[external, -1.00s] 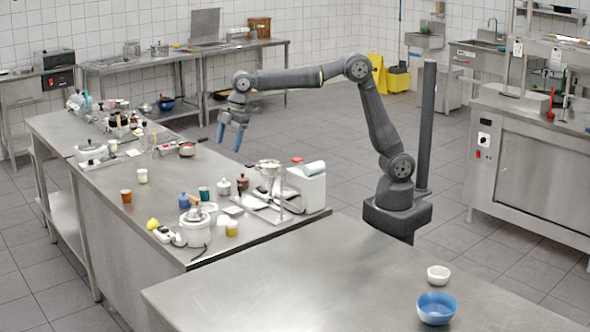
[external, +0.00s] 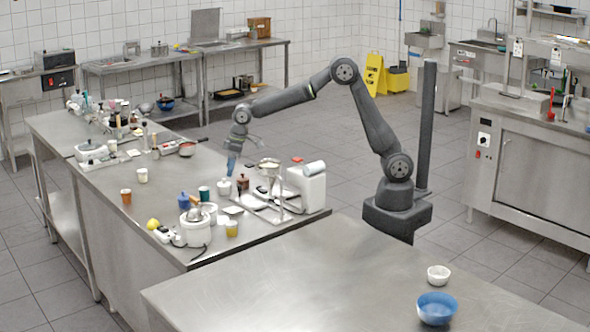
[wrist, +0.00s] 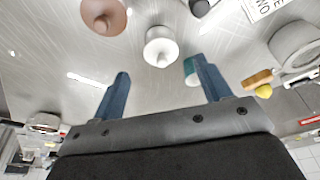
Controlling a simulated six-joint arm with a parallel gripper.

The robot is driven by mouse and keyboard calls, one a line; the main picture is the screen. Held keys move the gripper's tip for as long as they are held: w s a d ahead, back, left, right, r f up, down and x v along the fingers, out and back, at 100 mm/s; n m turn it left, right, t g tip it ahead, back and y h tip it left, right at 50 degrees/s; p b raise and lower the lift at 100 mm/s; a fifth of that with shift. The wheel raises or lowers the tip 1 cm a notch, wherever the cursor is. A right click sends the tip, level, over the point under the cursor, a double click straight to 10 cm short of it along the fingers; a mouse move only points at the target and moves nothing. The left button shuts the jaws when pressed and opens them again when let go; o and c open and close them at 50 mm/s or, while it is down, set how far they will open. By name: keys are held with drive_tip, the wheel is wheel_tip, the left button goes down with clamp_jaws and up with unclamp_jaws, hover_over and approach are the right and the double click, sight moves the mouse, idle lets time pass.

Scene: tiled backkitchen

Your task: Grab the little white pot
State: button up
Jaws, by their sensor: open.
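The little white pot (external: 224,187) stands on the steel counter between a brown pot (external: 242,181) and a teal cup (external: 204,193). In the wrist view the white pot (wrist: 160,40) is lidded with a small knob, upright and untouched. My gripper (external: 231,170) is over the counter, just above the white pot in the external view. In the wrist view my gripper (wrist: 161,67) has its two blue fingers spread wide and empty, with the pot showing ahead between and beyond their tips.
In the wrist view the brown pot (wrist: 104,14) is left of the white pot. The teal cup (wrist: 191,72) is partly hidden by the right finger. A blue pot (external: 184,201), a white cooker (external: 195,229) and a metal stand (external: 270,185) are nearby. Bare counter lies to the left.

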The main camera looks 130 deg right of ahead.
sight(225, 183)
drive_tip(key=x, duration=0.8)
drive_tip(key=shift+w+d+f, duration=0.15)
drive_tip(key=shift+w+f, duration=0.05)
drive_tip(key=shift+f, duration=0.1)
clamp_jaws()
drive_tip(key=shift+r, duration=0.1)
